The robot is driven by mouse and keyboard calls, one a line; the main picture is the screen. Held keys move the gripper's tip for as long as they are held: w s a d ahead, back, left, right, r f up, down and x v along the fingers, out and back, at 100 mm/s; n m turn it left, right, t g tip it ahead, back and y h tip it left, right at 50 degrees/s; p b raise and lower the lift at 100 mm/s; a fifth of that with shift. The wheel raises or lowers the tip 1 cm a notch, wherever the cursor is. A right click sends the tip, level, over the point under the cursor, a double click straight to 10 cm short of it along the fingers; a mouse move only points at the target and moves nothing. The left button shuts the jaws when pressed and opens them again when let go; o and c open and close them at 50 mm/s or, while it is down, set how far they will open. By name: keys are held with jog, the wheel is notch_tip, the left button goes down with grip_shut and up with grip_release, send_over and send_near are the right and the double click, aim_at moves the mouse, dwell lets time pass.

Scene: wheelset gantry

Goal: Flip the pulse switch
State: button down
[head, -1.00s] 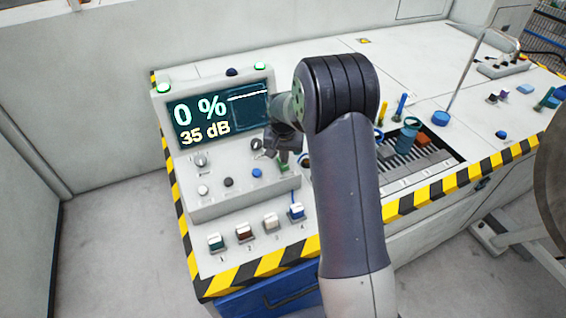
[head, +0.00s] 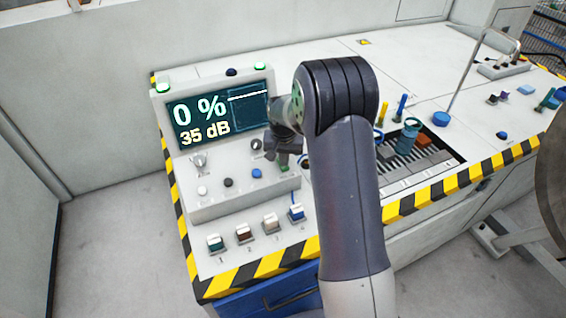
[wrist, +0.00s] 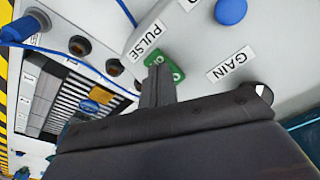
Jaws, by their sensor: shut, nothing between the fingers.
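The pulse switch (wrist: 172,63) is a small green rocker with white lettering, beside the PULSE label (wrist: 147,40) in the wrist view. In the head view its green edge (head: 284,168) shows just below my gripper (head: 282,160), at the right end of the control box. My gripper is shut and empty. Its dark fingers (wrist: 158,78) reach to the green rocker in the wrist view and cover part of it. I cannot tell whether they touch it or which way it is tipped.
The display (head: 218,116) reads 0 % and 35 dB. A blue button (head: 257,173), a black button (head: 228,182) and knobs sit left of my gripper. The GAIN label (wrist: 231,64) is near the switch. Several numbered switches line the front.

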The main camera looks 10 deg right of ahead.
notch_tip(320, 180, up, 7)
jog(key=p, duration=0.4)
jog(key=shift+f, duration=0.1)
dwell(0.4)
jog(key=shift+f+b, duration=2.15)
jog(key=shift+f, duration=1.45)
jog(key=shift+r, duration=0.1)
jog(key=shift+r, duration=0.1)
notch_tip(320, 180, up, 9)
jog(key=p, duration=0.6)
